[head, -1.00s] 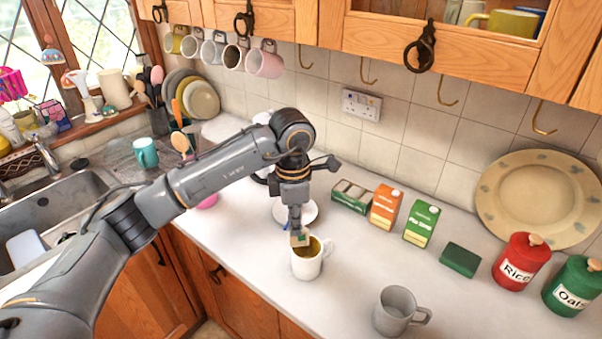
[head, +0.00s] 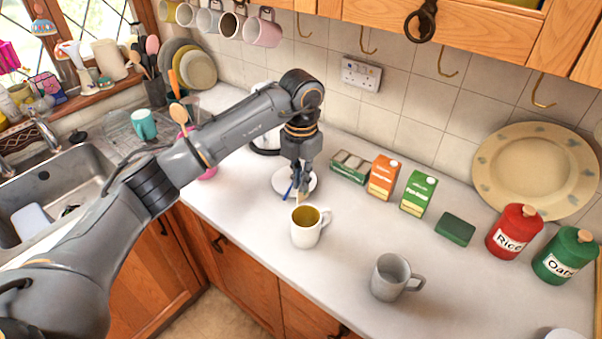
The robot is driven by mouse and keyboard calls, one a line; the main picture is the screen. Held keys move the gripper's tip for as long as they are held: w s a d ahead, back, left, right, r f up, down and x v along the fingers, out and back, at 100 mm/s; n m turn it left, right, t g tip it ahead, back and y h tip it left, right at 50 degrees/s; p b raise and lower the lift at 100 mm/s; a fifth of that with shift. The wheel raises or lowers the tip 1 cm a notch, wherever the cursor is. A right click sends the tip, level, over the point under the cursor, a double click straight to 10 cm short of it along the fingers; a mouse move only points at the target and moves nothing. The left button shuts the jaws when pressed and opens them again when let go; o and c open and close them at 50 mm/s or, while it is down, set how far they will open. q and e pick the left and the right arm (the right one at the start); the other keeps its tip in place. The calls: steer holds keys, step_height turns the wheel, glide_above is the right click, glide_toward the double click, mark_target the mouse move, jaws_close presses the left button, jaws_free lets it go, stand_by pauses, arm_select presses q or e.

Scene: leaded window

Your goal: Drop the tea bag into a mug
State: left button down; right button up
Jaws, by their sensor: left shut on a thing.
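A white mug (head: 305,235) with a yellowish inside stands upright on the counter, near its front edge. A grey mug (head: 388,280) stands to its right, and its inside looks empty. My left gripper (head: 299,196) points down just behind the white mug's rim. It is shut on a small pale thing, which looks like the tea bag; the fingers hide most of it. It appears above or just behind the rim, and I cannot tell the exact gap. My right gripper is not in view.
Behind stand a box with compartments (head: 350,167), an orange carton (head: 384,177), a green carton (head: 418,193) and a dark green box (head: 456,229). Red (head: 512,232) and green (head: 566,258) canisters stand at right. The counter between the two mugs is clear.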

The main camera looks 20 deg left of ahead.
arm_select(q)
steer(key=shift+f, duration=0.55)
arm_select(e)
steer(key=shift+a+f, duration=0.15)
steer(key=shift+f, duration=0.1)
arm_select(q)
steer(key=c, duration=1.4)
jaws_free()
steer(key=shift+c, duration=0.2)
steer(key=shift+r, duration=0.1)
step_height(320, 180, up, 12)
